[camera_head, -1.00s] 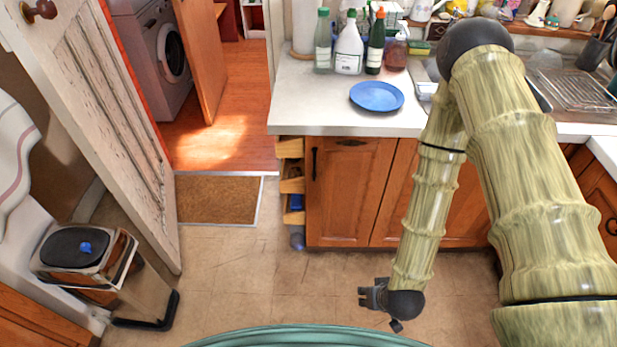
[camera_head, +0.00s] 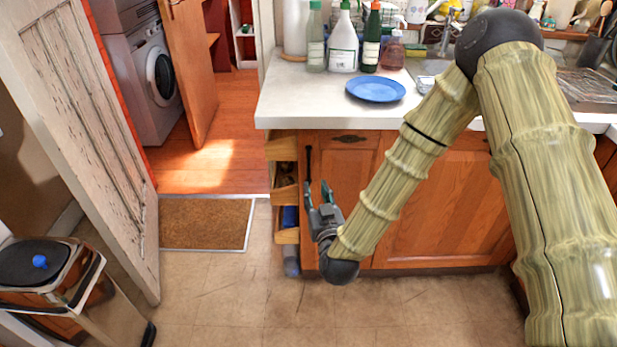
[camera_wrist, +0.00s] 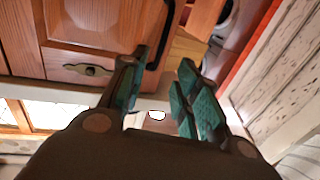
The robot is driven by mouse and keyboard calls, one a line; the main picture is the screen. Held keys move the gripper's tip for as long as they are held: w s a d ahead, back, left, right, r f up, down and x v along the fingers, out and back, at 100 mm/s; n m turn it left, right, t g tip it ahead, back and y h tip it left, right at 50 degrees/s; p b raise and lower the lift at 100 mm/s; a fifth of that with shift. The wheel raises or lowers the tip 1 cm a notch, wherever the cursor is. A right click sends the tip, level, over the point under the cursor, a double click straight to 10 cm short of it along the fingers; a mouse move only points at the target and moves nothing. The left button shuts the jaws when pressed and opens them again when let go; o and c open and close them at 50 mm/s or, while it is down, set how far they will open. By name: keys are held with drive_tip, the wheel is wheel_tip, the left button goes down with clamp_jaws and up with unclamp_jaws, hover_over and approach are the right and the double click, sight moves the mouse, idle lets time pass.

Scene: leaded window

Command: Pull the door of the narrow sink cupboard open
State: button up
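The narrow sink cupboard door (camera_head: 345,172) is a shut brown wooden panel under the left end of the counter. Its dark upright bar handle (camera_head: 308,163) is near the door's left edge. My gripper (camera_head: 317,187) is in front of the door's left side, fingers pointing up toward the handle. In the wrist view my gripper (camera_wrist: 163,68) is open, with a gap between the green-padded fingers. The black handle (camera_wrist: 163,38) shows beyond the fingertips, its near end close to the left finger. Contact cannot be told. The door (camera_wrist: 95,22) fills the upper left there.
Open shelves or drawers (camera_head: 284,188) stand left of the door. A blue plate (camera_head: 375,89) and several bottles stand on the counter (camera_head: 300,106). A pedal bin (camera_head: 42,270) and a whitish door (camera_head: 90,140) are at left. The floor (camera_head: 225,290) in front is clear.

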sight(309, 170)
drive_tip(key=w, duration=0.3)
drive_tip(key=w+a, duration=0.1)
drive_tip(key=w, duration=0.3)
drive_tip(key=w+a, duration=0.1)
drive_tip(key=w, duration=0.2)
drive_tip(key=shift+w, duration=0.3)
drive_tip(key=shift+c, duration=0.5)
clamp_jaws()
